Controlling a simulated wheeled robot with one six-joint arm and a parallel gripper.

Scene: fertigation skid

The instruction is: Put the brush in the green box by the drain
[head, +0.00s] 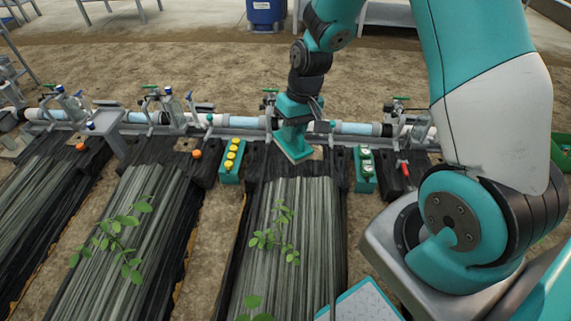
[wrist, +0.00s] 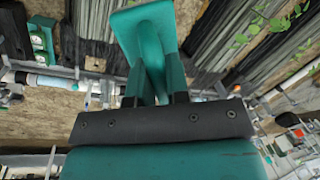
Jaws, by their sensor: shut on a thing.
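My gripper (head: 292,122) hangs beyond the middle bed, near the pipe line. It is shut on a teal brush (head: 297,151), whose flat block points down and shows a pale edge below. A green box (head: 562,152) stands on the ground at the far right, cut off by the picture edge and partly behind my arm. I cannot make out a drain.
A pipe (head: 240,122) with valves and bottles runs across behind the covered beds. A teal holder with yellow knobs (head: 231,162) and another with pale-topped items (head: 365,170) flank my gripper. Seedlings (head: 278,235) grow on the beds. A blue drum (head: 265,14) stands behind open soil.

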